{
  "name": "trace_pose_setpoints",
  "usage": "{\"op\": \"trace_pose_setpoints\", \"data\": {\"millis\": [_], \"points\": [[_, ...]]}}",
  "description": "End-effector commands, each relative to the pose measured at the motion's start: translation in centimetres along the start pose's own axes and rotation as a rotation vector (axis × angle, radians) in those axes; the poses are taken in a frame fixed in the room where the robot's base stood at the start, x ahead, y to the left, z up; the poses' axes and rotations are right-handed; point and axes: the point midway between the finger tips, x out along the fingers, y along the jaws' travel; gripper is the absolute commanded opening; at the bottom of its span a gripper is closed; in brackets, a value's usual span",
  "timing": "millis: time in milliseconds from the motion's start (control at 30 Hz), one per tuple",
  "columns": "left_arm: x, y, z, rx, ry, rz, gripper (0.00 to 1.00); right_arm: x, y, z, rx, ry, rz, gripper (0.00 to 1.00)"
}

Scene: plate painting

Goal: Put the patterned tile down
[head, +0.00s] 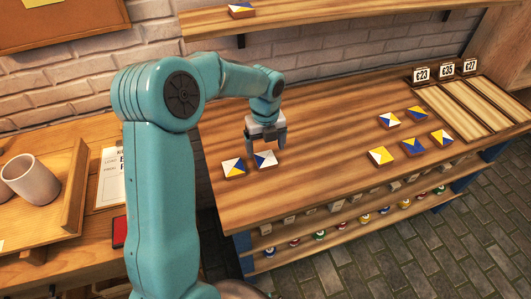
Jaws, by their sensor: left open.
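My left gripper (266,143) points down over the wooden table (325,130), its jaws open. A patterned tile (265,159) with white and dark triangles lies on the table just below and in front of the fingers; whether they touch it I cannot tell. A second patterned tile (233,167) with yellow, blue and white triangles lies just left of it, with a small gap. Several more patterned tiles, such as a yellow and white one (381,156), lie on the right half of the table. My right gripper is not in view.
Price signs (446,70) stand at the back right beside light wooden slats (470,107). One tile (241,10) sits on the upper shelf (330,18). The table's middle is clear.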

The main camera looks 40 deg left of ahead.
Motion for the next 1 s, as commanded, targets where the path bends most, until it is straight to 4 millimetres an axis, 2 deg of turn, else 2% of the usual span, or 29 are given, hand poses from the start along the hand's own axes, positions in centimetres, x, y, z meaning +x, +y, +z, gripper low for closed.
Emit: {"op": "trace_pose_setpoints", "data": {"millis": [33,200,400,1000], "points": [[-1.4,-0.1,0.0,0.000,-0.003,-0.004,0.87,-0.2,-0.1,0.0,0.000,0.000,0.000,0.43],[-5.0,-0.1,0.0,0.001,-0.002,-0.004,0.87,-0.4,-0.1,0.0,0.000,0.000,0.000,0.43],[-7.3,0.0,0.0,0.000,0.000,-0.001,0.87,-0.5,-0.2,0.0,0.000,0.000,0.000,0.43],[-7.5,0.0,0.0,0.000,0.001,0.000,0.87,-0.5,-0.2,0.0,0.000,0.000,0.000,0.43]]}}
